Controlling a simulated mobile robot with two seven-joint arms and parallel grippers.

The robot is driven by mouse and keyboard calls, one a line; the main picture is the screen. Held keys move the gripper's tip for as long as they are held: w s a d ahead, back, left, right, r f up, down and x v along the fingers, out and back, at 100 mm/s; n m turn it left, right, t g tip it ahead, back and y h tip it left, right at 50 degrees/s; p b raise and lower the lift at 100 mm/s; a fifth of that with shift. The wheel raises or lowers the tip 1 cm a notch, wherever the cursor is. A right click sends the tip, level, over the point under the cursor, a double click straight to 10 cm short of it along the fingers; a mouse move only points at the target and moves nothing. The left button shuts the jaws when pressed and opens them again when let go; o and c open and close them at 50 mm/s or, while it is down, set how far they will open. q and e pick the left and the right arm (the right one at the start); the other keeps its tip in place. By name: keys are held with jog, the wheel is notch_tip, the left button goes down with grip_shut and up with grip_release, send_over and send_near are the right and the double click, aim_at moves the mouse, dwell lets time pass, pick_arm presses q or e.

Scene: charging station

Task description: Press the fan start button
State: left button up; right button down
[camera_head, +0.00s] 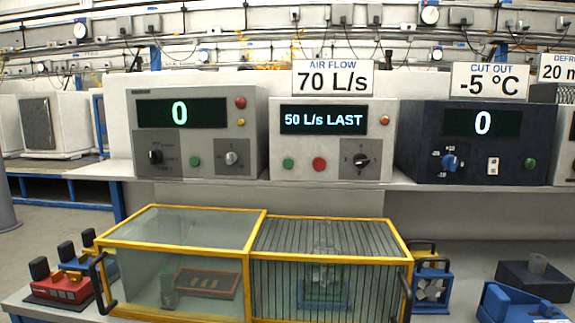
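The middle white control box (332,115) stands on the shelf under an "AIR FLOW 70 L/s" sign (333,78). Its display (323,120) reads "50 L/s LAST". On its lower front are a green button (288,163), a red button (319,164) and a black rotary knob (361,160). A small orange-red light (385,120) sits beside the display. No button is labelled as fan start in readable text. Neither of my grippers is in view.
A grey box (255,105) reading "0" stands left; a dark blue box (415,130) reading "0" stands right under a "-5 °C" sign (489,81). Below, a yellow-framed clear enclosure (257,240) sits on the lower bench, with red (62,288) and blue (510,303) devices beside it.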

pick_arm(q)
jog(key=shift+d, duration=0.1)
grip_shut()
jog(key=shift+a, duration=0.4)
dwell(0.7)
